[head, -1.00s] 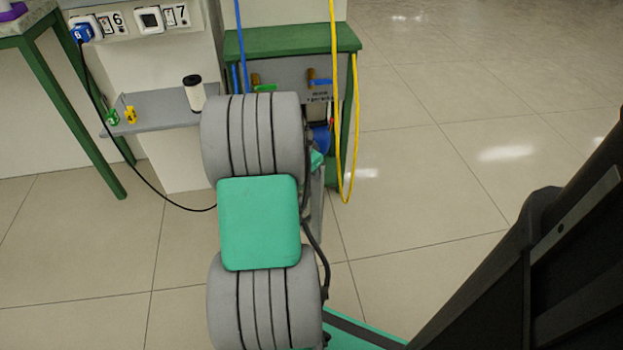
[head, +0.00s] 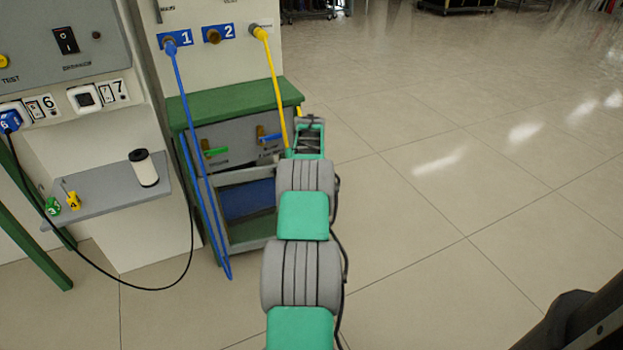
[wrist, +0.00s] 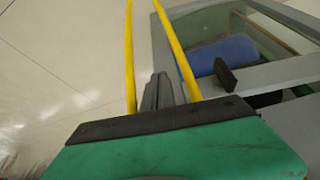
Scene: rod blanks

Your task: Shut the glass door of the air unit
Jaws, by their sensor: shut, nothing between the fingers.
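The air unit (head: 235,105) is a green-topped grey cabinet in the head view. Its grey-framed glass door (head: 248,174) is below the valve panel, with blue showing behind it. In the wrist view the door frame (wrist: 285,73) and a black handle (wrist: 226,76) are at the right, with a blue cylinder (wrist: 222,54) beyond. I cannot tell whether the door is fully closed. My gripper (wrist: 160,88) is shut and empty, left of the handle in the picture and apart from it. In the head view my arm hides the door's right side.
A yellow hose (head: 276,90) hangs at the unit's right; two strands of it flank my fingers in the wrist view. A blue hose (head: 185,120) loops down at the left. A grey shelf (head: 105,195) holds a white cylinder (head: 144,168).

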